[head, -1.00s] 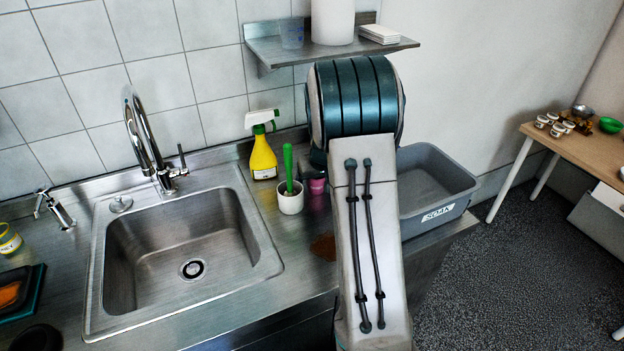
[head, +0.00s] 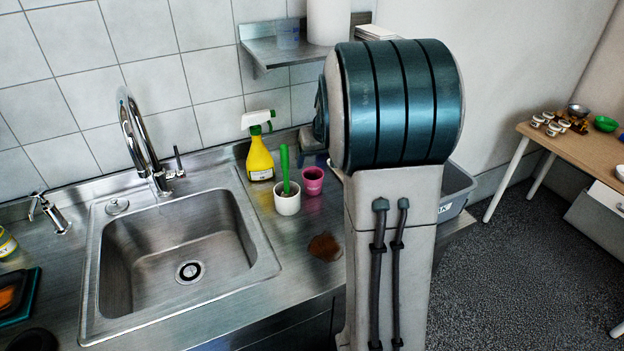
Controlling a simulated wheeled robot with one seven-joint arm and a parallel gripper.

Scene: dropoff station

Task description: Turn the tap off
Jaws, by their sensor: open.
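A thin side lever (head: 178,160) stands nearly upright on the right of the tap's base. I cannot make out any water stream between the spout and the drain (head: 190,271). My gripper is not in view; only a large part of my arm shows, right of the sink. Nothing of mine touches the tap or its lever.
Right of the sink stand a yellow spray bottle (head: 260,160), a white pot (head: 287,202) with a green-handled brush, and a pink cup (head: 313,181). A brown stain (head: 324,247) marks the counter. My arm partly hides a grey tub (head: 457,192). A shelf (head: 285,54) hangs above.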

